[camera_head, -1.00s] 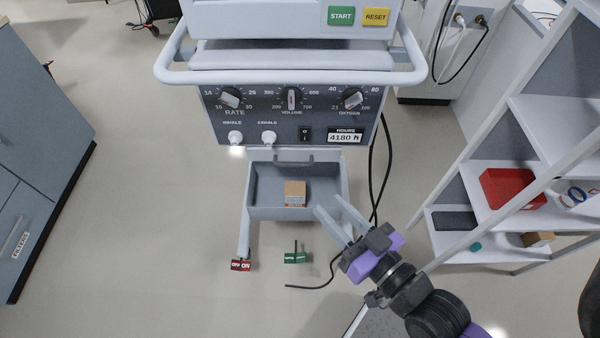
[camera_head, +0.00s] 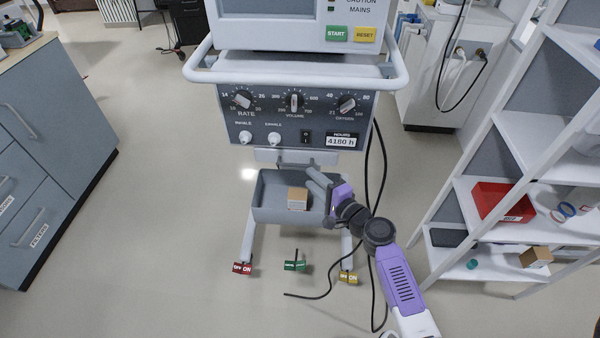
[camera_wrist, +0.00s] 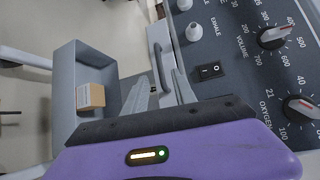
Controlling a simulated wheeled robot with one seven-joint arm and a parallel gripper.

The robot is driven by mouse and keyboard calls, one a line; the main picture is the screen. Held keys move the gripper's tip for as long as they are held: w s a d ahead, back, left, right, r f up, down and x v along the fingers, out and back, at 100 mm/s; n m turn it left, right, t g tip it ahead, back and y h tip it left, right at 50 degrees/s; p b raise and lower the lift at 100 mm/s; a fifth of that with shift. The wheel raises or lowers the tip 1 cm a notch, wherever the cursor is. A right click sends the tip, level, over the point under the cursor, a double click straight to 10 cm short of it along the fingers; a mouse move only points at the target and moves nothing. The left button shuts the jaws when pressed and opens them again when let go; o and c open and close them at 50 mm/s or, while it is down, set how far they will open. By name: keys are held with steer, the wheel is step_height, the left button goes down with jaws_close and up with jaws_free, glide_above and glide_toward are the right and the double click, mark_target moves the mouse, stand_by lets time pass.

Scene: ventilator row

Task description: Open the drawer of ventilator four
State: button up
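The ventilator (camera_head: 233,125) stands at the middle, with dials, switches and an hours plate reading 4180 h. Below its panel is a pale drawer front (camera_head: 266,156) that looks shut, with a grey bar handle (camera_head: 283,165); the handle also shows in the wrist view (camera_wrist: 160,66). My gripper (camera_head: 313,179) is in front of the drawer's right part, open and empty. In the wrist view its two fingers (camera_wrist: 160,82) point at the handle, which appears between their tips. I cannot tell whether they touch it. No number four shows on the ventilator.
A grey open tray (camera_head: 270,215) with a small cardboard box (camera_head: 297,198) hangs just below the drawer. A black cable (camera_head: 383,230) hangs at the right. A shelf rack (camera_head: 480,262) stands right and a cabinet (camera_head: 60,170) left. Coloured tags sit at the ventilator's feet.

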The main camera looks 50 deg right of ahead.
mark_target(297, 166)
steer(key=x, duration=0.7)
steer(key=shift+w, duration=0.3)
jaws_close()
steer(key=shift+f, duration=0.1)
stand_by(1.1)
